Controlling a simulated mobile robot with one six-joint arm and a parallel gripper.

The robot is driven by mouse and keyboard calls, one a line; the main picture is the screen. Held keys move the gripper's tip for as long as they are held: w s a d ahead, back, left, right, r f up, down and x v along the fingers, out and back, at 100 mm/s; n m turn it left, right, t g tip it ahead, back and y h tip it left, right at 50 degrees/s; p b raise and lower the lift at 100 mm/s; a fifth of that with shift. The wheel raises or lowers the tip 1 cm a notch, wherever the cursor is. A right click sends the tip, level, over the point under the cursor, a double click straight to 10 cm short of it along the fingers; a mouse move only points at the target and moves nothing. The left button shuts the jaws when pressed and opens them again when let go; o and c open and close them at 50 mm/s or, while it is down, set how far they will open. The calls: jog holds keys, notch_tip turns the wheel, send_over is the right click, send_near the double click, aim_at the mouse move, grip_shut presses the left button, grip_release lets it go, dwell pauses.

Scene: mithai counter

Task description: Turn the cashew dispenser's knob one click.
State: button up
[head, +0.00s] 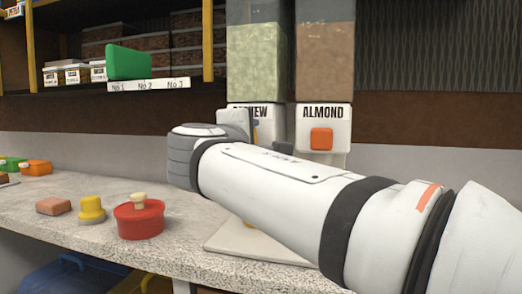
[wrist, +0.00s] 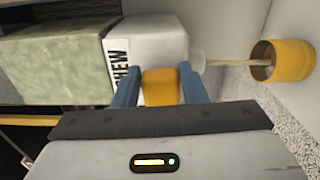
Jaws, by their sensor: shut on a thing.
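The cashew dispenser (head: 257,65) stands beside the almond dispenser, its label partly hidden by my arm. In the wrist view, its white front (wrist: 158,42) and pale green hopper lie sideways. Its yellow-orange knob (wrist: 160,90) sits between the two blue fingers of my gripper (wrist: 160,76), which is shut on it. A yellow cup (wrist: 288,60) is beneath the white spout (wrist: 197,59). A thin tan streak runs from the spout into the cup. In the head view, my arm hides most of the knob and the cup.
The almond dispenser (head: 323,70) with an orange knob (head: 321,138) is close on the right. A red pot (head: 139,217), a yellow lidded item (head: 91,209) and a brown block (head: 53,205) stand on the counter (head: 180,255). A green block (head: 128,61) is on the shelf.

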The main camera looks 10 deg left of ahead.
jog(key=shift+f+m+b, duration=0.1)
jog(key=shift+m+b, duration=0.2)
dwell(0.4)
jog(key=o, duration=1)
jog(key=s+p, duration=0.1)
jog(key=s, duration=0.6)
jog(key=shift+s+a, duration=0.3)
jog(key=shift+s, duration=0.1)
jog(key=s+b, duration=0.1)
jog(key=s, duration=0.8)
jog(key=shift+a, duration=0.35)
